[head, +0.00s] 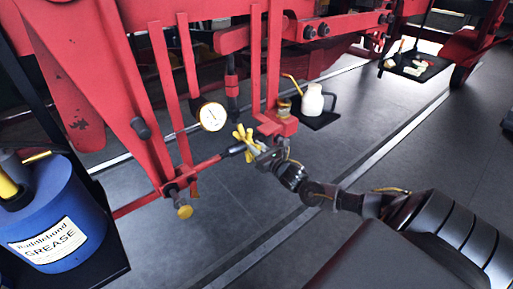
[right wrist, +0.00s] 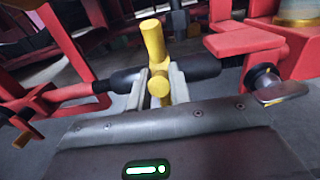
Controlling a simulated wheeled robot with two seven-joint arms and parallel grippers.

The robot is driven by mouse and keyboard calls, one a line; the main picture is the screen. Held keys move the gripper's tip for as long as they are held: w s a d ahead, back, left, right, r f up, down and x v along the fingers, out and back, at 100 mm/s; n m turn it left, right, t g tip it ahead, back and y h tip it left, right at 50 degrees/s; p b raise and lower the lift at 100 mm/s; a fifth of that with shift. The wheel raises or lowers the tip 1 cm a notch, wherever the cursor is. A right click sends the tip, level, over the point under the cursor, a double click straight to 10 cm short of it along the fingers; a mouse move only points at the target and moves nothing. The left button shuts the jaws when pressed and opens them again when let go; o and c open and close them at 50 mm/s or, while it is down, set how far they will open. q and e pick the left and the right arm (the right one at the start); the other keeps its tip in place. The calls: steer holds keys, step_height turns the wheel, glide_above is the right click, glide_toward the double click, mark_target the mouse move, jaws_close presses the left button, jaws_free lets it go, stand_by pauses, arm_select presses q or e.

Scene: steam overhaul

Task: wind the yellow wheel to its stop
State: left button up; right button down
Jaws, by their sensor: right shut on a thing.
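The yellow wheel (head: 241,133) sits on a dark shaft among the red linkage, near the middle of the head view. It shows in the right wrist view as yellow bars with rounded ends (right wrist: 153,42). My right gripper (head: 256,150) reaches it from the lower right. In the right wrist view, its two pale fingers (right wrist: 158,82) stand on either side of a yellow bar and are closed on it. The fingers and palm hide part of the wheel. My left gripper is not in view.
A dial gauge (head: 212,116) hangs left of the wheel. A white oil can (head: 313,100) stands on a dark shelf behind it. Red bars (head: 274,60) rise close by. A blue grease drum (head: 57,215) stands at the left. The floor on the right is open.

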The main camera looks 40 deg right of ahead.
steer(key=shift+s+f, duration=0.15)
steer(key=shift+f, duration=0.3)
steer(key=shift+s+a+f, duration=0.1)
steer(key=shift+s+f, duration=0.1)
steer(key=shift+f, duration=0.4)
steer(key=c, duration=1.2)
jaws_free()
steer(key=shift+c, duration=0.2)
steer(key=shift+r, duration=0.2)
